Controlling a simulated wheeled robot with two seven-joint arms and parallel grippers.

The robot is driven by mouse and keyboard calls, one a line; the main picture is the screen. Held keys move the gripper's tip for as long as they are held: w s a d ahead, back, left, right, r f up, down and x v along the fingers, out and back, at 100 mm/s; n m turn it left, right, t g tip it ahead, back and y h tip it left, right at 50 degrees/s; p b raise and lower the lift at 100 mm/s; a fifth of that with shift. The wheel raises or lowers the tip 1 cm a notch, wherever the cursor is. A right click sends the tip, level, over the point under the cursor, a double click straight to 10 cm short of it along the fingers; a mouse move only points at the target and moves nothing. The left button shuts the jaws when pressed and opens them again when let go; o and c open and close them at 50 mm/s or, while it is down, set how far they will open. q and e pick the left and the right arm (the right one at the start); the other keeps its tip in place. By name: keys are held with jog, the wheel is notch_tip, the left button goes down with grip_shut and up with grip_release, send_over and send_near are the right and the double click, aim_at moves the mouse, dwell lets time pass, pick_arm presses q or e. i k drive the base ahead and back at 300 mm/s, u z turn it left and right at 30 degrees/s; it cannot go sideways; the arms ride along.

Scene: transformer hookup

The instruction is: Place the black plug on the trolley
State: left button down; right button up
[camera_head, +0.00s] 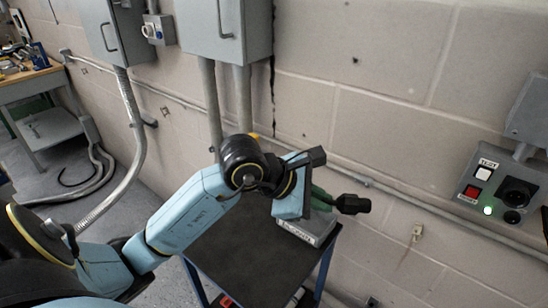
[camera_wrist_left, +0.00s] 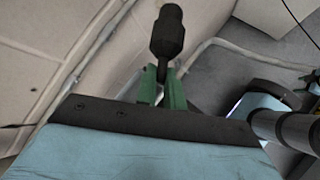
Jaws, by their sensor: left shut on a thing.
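My left gripper (camera_head: 322,198) has green fingers and is shut on the black plug (camera_head: 352,204). It holds the plug in the air, above and just past the right side of the trolley. In the left wrist view the plug (camera_wrist_left: 168,34) sticks out beyond the green fingertips (camera_wrist_left: 163,84). The trolley (camera_head: 250,250) has a dark top and blue legs, and stands below my left arm against the wall. My arm hides part of its top. My right gripper is not in view.
A grey box (camera_head: 308,228) sits on the trolley's far right corner, under the gripper. A control panel (camera_head: 500,190) with a lit green lamp is on the wall at right. Grey cabinets (camera_head: 225,25) and conduits line the wall. A workbench (camera_head: 30,80) stands at far left.

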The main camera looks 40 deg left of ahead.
aim_at(258, 234)
jog(key=k, duration=0.5)
jog(key=u, duration=1)
jog(key=i, duration=0.55)
jog(key=z, duration=0.35)
